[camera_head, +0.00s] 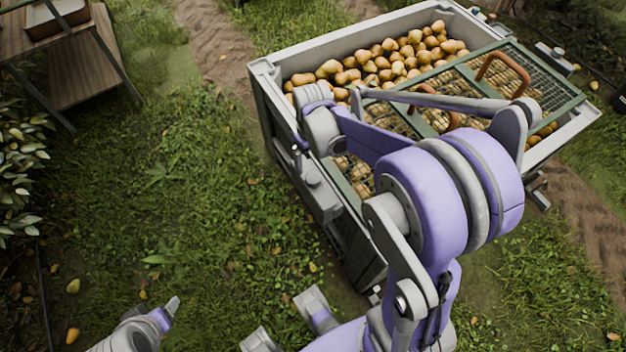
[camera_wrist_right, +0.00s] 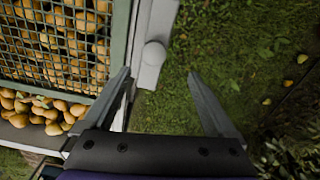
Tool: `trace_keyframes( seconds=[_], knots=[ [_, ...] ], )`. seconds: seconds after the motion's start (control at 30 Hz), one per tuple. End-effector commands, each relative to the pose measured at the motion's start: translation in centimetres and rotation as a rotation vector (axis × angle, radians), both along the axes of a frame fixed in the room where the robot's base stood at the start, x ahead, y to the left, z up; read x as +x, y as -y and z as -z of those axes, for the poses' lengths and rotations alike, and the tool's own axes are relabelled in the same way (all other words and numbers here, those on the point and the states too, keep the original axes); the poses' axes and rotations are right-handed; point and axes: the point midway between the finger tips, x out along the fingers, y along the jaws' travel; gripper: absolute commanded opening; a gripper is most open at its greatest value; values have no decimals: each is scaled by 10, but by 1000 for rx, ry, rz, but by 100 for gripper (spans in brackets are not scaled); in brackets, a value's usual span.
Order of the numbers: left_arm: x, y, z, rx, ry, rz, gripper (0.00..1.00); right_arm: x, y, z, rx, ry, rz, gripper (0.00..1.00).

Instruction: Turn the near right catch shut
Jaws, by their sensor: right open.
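A pale grey catch with a round knob (camera_wrist_right: 154,53) sits at the bin's edge, beside the green-framed mesh lid (camera_wrist_right: 119,45), in the right wrist view. My right gripper (camera_wrist_right: 159,73) is open and empty. Its two fingers are spread, with the knob between and slightly beyond their tips; I see no grip on it. In the head view my right arm reaches over the bin (camera_head: 262,68) to its left side, and its fingers are mostly hidden. A grey block (camera_head: 312,172) shows on that side. My left gripper (camera_head: 170,307) shows only partly at the bottom left, away from the bin.
Pears (camera_head: 400,58) fill the bin, and the lid with brown handles (camera_head: 505,70) covers part of it. Another fitting (camera_head: 556,57) is at the right side. A wooden stand (camera_head: 75,70) is at the upper left. Open grass (camera_head: 170,200) lies left of the bin.

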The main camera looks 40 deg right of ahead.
Motion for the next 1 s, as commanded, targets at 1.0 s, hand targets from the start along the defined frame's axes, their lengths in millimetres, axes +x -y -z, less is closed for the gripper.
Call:
trace_keyframes(
  seconds=[1.0],
  knots=[
    [-2,0,21,0,-7,0,65,5,9,120,6,-22,-2,92]
  ],
)
